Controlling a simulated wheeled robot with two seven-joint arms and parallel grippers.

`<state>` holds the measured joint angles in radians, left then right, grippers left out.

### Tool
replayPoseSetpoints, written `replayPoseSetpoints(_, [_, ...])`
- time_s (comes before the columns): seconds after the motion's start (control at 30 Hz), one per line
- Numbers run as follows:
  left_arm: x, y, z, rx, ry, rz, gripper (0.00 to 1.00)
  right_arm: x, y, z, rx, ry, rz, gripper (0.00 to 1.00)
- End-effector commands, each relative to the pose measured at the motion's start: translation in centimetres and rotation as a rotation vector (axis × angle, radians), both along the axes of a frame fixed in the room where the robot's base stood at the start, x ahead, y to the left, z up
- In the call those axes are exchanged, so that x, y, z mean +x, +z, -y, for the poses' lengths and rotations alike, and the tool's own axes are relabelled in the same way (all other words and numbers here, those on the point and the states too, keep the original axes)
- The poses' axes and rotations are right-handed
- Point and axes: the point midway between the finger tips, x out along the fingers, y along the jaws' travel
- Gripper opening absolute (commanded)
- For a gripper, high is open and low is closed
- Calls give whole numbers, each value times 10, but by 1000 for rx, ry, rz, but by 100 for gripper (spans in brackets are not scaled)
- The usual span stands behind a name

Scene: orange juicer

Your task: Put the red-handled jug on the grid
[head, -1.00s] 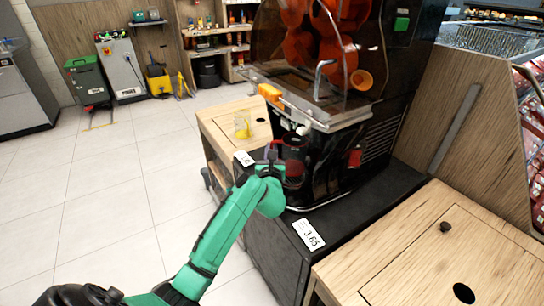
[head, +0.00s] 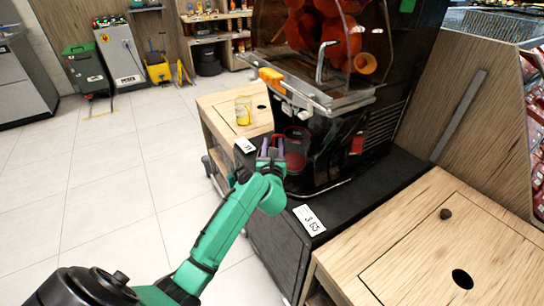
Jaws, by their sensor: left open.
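A clear jug with reddish edges (head: 296,150) stands on the dark counter at the front of the orange juicer (head: 335,100), below its tap. It looks like the red-handled jug, but its handle is not clear to see. My left gripper (head: 271,150) is open, with its purple fingers just left of the jug and close to it. I cannot tell if they touch it. The grid under the juicer is hidden or too dark to make out. My right gripper is not in view.
A jug with yellow in it (head: 243,111) stands on the wooden cabinet at the left. Price cards (head: 308,219) lie along the dark counter's (head: 375,195) edge. A wooden cabinet (head: 440,250) with a round hole is at the right. The tiled floor at left is clear.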

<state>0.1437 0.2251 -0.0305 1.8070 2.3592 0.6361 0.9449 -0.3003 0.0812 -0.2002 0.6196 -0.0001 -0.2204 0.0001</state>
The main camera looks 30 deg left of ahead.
Motion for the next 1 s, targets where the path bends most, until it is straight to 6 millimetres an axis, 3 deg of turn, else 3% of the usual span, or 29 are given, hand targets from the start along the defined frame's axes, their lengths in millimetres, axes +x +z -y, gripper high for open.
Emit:
replayPoseSetpoints(0.3, [-60, -2, 29, -3, -1, -2, 42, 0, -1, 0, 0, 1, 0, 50])
replayPoseSetpoints(0.5, [-90, -1, 43, -3, 1, -1, 42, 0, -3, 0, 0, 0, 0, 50])
replayPoseSetpoints(1.0, [-96, 1, 46, -2, 2, 1, 42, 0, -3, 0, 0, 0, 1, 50])
